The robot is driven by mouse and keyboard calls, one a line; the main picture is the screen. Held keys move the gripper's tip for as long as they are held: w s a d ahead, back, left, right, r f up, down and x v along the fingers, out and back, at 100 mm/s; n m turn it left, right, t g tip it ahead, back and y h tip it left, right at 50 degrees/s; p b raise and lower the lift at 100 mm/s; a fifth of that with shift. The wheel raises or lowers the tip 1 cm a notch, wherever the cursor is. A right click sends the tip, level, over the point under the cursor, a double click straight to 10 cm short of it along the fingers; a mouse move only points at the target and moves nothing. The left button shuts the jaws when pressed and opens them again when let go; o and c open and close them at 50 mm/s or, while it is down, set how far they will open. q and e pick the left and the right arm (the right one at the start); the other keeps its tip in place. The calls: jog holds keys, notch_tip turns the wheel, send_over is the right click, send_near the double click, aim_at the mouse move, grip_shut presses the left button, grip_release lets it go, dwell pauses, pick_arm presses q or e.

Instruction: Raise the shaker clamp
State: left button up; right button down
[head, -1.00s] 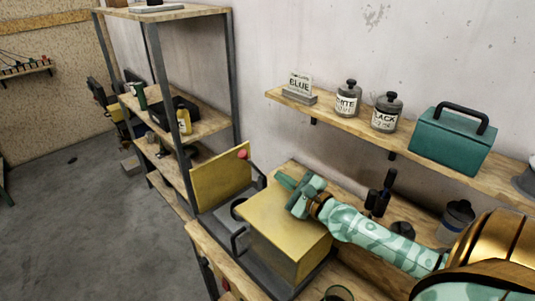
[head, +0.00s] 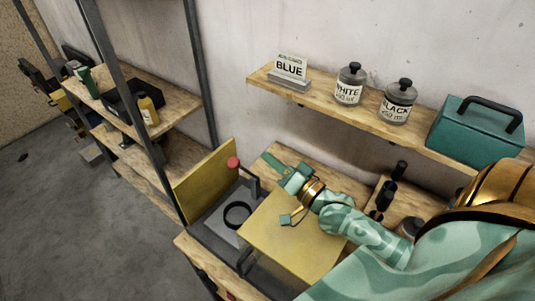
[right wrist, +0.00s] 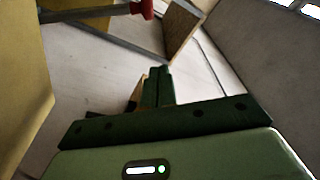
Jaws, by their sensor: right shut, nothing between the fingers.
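The shaker is a yellow box (head: 290,240) on a dark grey base, with an upright yellow panel (head: 208,182) at its left. A red knob (head: 233,162) sits at the panel's top right, near a dark bar. It also shows at the top of the right wrist view (right wrist: 142,8). A black ring (head: 237,215) lies on the base between panel and box. I cannot tell which of these parts is the clamp. My right gripper (head: 270,159) is shut and empty behind the box, to the right of the knob and apart from it. Its fingers show in the right wrist view (right wrist: 158,85).
The shaker stands on a wooden bench (head: 190,246) against the wall. Above it, a wooden shelf (head: 330,108) holds a BLUE sign (head: 290,68), WHITE (head: 350,88) and BLACK (head: 397,104) jars and a teal box (head: 475,135). A metal rack (head: 205,75) stands at left.

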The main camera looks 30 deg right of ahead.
aim_at(245, 170)
jog(key=f+p+x, duration=0.1)
jog(key=x, duration=0.7)
pick_arm(q)
jog(key=shift+w+r, duration=0.3)
jog(key=shift+r, duration=0.45)
pick_arm(e)
jog(key=a+f, duration=0.1)
jog(key=s+a, duration=0.1)
jog(key=shift+s+a+f, duration=0.15)
jog(key=shift+a+f, duration=0.15)
jog(key=shift+f, duration=0.1)
